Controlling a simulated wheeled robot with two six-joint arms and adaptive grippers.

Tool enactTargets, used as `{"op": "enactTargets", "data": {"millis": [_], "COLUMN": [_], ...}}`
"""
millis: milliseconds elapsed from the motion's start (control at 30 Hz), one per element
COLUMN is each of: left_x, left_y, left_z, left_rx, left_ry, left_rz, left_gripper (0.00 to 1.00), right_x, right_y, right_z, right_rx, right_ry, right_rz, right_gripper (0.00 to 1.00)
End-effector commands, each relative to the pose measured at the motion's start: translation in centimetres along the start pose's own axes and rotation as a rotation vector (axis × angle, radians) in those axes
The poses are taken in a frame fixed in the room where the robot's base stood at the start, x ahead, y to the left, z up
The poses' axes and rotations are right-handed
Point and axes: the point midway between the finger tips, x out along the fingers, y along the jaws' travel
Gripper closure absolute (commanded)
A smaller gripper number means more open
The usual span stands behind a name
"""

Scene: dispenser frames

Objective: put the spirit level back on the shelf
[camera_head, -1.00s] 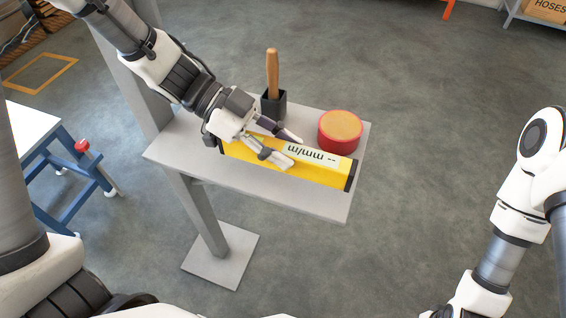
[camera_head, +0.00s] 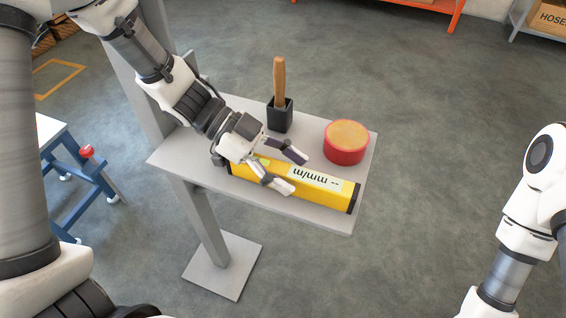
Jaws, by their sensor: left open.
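The yellow spirit level (camera_head: 325,192), with black end caps and a pale label, lies lengthwise on the grey shelf (camera_head: 203,166), near its front edge. My left gripper (camera_head: 300,173) is open over the left half of the level, one finger on the near side and the other toward the far side. I cannot tell whether the fingers touch it. The left end of the level is partly hidden by the gripper. My right arm comes in at the right edge, but its gripper is out of view.
A black mallet with a wooden handle (camera_head: 279,80) stands on the shelf behind the level. A round red tub with a tan top (camera_head: 345,142) sits at the right back. A blue-legged white table (camera_head: 48,130) is at the left. Open floor lies right.

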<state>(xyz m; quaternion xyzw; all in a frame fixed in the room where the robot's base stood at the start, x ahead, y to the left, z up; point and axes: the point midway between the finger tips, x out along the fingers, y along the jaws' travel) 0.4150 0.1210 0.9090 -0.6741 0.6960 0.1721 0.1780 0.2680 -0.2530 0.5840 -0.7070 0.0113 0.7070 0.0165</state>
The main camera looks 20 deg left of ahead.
Motion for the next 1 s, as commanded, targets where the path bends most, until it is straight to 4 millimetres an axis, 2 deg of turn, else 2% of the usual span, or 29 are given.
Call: {"op": "enactTargets", "data": {"millis": [233,433,1000], "left_x": [-4.0,-7.2,-7.6], "left_y": [-0.1,-0.1,0.0], "left_z": [-0.7,-0.5,-0.1], "left_rx": [0.003,0.002,0.0], "left_ry": [0.007,0.004,0.0], "left_rz": [-0.005,-0.003,0.0], "left_gripper": [0.4,0.4,0.4], "right_x": [-1.7,-2.9,-2.8], "right_y": [0.0,0.0,0.0], "right_z": [0.0,0.0,0.0], "right_rx": [0.0,0.0,0.0], "right_ry": [0.0,0.0,0.0], "right_rz": [0.0,0.0,0.0], "right_gripper": [0.14,0.14,0.14]}}
